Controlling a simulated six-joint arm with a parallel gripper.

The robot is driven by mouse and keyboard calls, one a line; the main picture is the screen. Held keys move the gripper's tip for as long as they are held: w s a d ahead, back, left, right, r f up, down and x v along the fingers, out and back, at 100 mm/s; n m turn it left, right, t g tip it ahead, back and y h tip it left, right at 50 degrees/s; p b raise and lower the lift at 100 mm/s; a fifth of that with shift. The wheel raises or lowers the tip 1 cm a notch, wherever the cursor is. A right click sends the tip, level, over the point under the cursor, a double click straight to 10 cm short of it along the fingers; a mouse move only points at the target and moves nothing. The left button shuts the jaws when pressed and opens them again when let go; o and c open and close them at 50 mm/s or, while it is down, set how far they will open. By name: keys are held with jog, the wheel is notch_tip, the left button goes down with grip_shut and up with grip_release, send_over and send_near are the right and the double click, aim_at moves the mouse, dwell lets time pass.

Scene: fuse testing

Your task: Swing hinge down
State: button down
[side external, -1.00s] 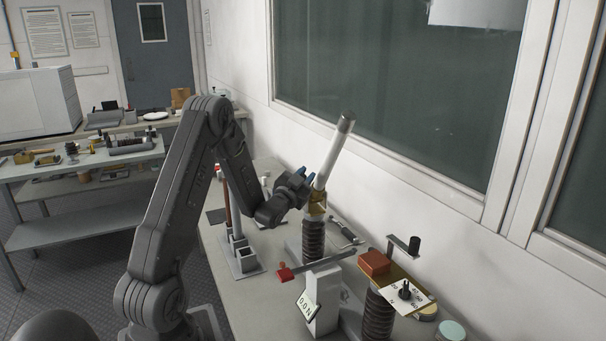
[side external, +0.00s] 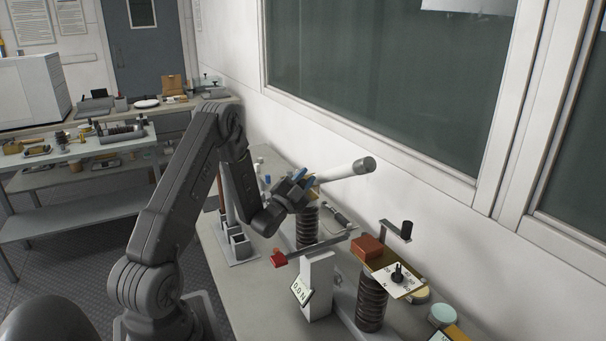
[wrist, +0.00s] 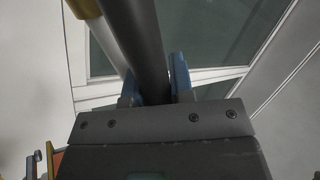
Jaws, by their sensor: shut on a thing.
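A white tube (side external: 338,173) with a grey cap (side external: 364,165) leans far over in the side view, close to level, its capped end to the right and slightly raised. Its lower end meets a brass piece, mostly hidden by my gripper, on top of a dark ribbed post (side external: 307,226). My gripper (side external: 297,186) has its blue fingers at that lower end. In the wrist view my gripper (wrist: 157,90) is shut on a dark round length (wrist: 140,40). A white strip (wrist: 107,45) runs beside it; I cannot tell whether both are the same tube.
A white stand (side external: 318,285) carries a red-ended lever (side external: 312,249). The window wall (side external: 450,205) is close behind.

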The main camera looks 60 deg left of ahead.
jog(key=shift+d+f+m+t+h, duration=0.25)
jog(key=shift+f+m+h, duration=0.2)
jog(key=shift+m, duration=0.4)
jog(key=shift+d+f+m+t+h, duration=0.3)
jog(key=shift+m+h, duration=0.25)
jog(key=shift+m, duration=0.25)
jog(key=shift+d+f+m+t+h, duration=0.25)
jog(key=shift+f+m+h, duration=0.25)
jog(key=shift+m, duration=0.35)
jog(key=shift+d+f+m+t+h, duration=0.15)
jog(key=shift+f+m+h, duration=0.35)
jog(key=shift+m+h, duration=0.4)
jog(key=shift+d+f+m+t+h, duration=0.1)
jog(key=shift+f+m+h, duration=0.5)
jog(key=shift+m, duration=0.55)
jog(key=shift+d+f+m+t+h, duration=0.15)
jog(key=shift+f+m+h, duration=0.25)
jog(key=shift+m+h, duration=0.55)
jog(key=shift+f+m, duration=0.15)
jog(key=shift+m, duration=0.15)
jog(key=c, duration=1.3)
grip_release()
jog(key=shift+o, duration=0.2)
jog(key=shift+a, duration=0.1)
